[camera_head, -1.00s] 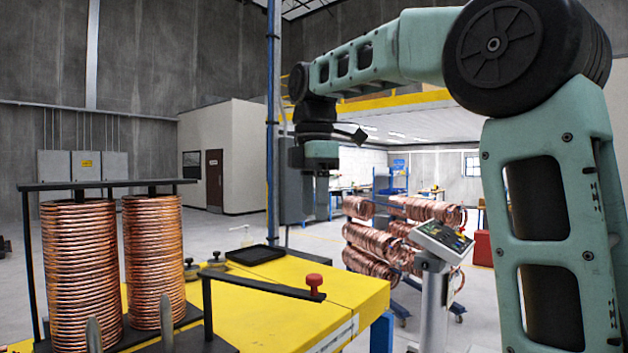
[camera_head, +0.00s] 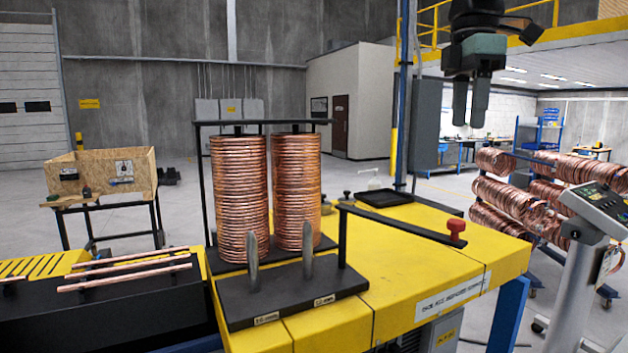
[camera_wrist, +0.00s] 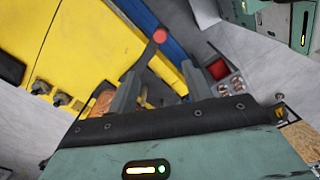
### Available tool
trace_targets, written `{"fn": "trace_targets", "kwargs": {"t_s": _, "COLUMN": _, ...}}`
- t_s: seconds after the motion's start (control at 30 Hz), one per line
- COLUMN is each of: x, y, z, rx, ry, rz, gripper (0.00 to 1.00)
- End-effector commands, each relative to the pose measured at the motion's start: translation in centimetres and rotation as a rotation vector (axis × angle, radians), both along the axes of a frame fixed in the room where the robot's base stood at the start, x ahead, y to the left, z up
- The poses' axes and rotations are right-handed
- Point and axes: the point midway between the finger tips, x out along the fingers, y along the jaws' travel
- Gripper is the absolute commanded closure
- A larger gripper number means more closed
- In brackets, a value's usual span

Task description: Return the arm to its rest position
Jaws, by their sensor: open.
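My gripper (camera_head: 470,104) hangs at the upper right of the head view, fingers pointing down, open and empty. It is above and to the right of the yellow table (camera_head: 400,285), clear of everything. In the wrist view, its two fingers (camera_wrist: 155,88) stand apart with nothing between them. Beyond them show the red knob (camera_wrist: 160,36) on its black lever and the yellow tabletop (camera_wrist: 100,40). Most of my arm is out of the head view.
Two copper coil stacks (camera_head: 240,195) stand on a black rack on the table. A black lever with a red knob (camera_head: 456,228) sticks out rightward. Copper tubes (camera_head: 125,275) lie at left. A control panel (camera_head: 598,208) and racked coils (camera_head: 505,195) stand at right.

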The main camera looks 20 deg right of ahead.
Motion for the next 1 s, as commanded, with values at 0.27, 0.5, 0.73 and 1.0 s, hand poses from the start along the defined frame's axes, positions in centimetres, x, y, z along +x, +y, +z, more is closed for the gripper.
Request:
{"fn": "trace_targets", "kwargs": {"t_s": 0.27, "x": 0.7, "y": 4.2, "z": -5.3, "rx": 0.019, "ry": 0.002, "rz": -0.039, "gripper": 0.50}}
{"fn": "trace_targets", "kwargs": {"t_s": 0.5, "x": -0.8, "y": 12.9, "z": -15.8, "rx": 0.050, "ry": 0.006, "rz": -0.155, "gripper": 0.50}}
{"fn": "trace_targets", "kwargs": {"t_s": 0.73, "x": -5.8, "y": 20.0, "z": -25.8, "rx": 0.066, "ry": 0.019, "rz": -0.278, "gripper": 0.50}}
{"fn": "trace_targets", "kwargs": {"t_s": 1.0, "x": -14.8, "y": 24.3, "z": -37.0, "rx": 0.061, "ry": 0.029, "rz": -0.439, "gripper": 0.50}}
